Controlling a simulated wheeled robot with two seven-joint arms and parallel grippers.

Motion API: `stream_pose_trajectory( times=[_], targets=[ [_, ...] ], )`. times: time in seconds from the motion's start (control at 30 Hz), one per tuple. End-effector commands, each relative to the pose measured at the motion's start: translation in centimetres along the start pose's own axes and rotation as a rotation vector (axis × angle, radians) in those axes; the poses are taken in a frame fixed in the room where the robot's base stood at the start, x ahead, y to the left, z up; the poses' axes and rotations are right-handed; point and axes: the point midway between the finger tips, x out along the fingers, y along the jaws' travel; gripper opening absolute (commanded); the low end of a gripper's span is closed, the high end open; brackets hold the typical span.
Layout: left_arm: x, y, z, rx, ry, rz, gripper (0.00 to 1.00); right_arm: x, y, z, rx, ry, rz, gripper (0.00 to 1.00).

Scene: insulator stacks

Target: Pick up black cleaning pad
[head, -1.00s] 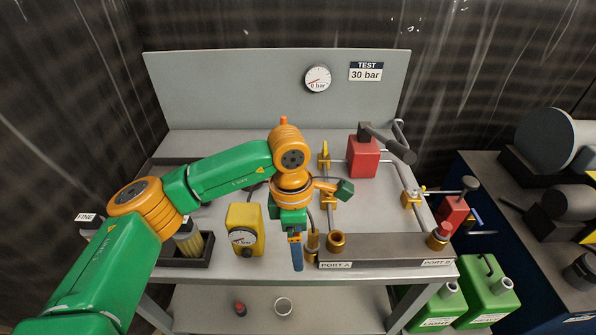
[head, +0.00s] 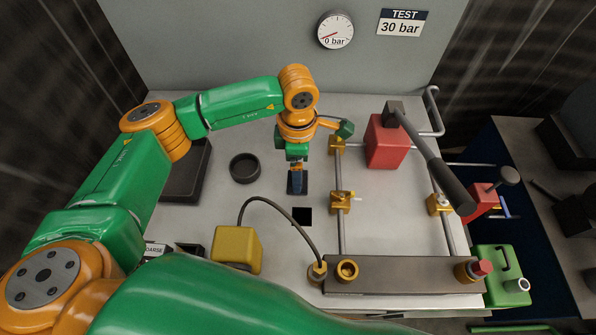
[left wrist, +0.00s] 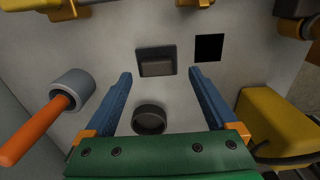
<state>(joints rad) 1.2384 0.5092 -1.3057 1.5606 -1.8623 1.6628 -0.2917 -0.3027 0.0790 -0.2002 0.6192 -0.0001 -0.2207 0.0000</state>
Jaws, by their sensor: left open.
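My left gripper (head: 297,188) points down over the bench top, with its two blue fingers spread and nothing between them. In the left wrist view the left gripper (left wrist: 160,75) has a small dark grey rectangular piece (left wrist: 156,61) just beyond and between its fingertips. The dark grey piece (head: 304,183) is partly hidden behind the fingers in the head view. A flat, plain black square (head: 302,216) lies nearer the bench front; it also shows in the left wrist view (left wrist: 208,48). I cannot tell for sure which is the cleaning pad. My right gripper is out of view.
A round dark dish (head: 245,168) sits left of the gripper, and a yellow gauge box (head: 237,249) with a hose is nearer the front. Brass-fitted pipes and a red pump (head: 386,142) stand right. A grey cup (left wrist: 72,90) holds an orange handle.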

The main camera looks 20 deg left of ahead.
Motion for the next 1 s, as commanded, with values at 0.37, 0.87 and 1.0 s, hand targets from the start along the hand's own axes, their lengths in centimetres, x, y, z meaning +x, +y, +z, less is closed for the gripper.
stream_pose_trajectory(
  times=[0.37, 0.87, 1.0],
  targets=[
    [2.7, 0.0, 0.0, 0.0, -0.001, 0.0, 0.91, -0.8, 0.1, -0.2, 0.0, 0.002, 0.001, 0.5],
    [2.6, 0.0, 0.0, -0.001, -0.001, 0.0, 0.0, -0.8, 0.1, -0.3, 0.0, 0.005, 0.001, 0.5],
    [2.3, 0.1, 0.0, -0.001, -0.001, 0.001, 0.0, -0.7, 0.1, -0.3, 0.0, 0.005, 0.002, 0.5]
  ],
)
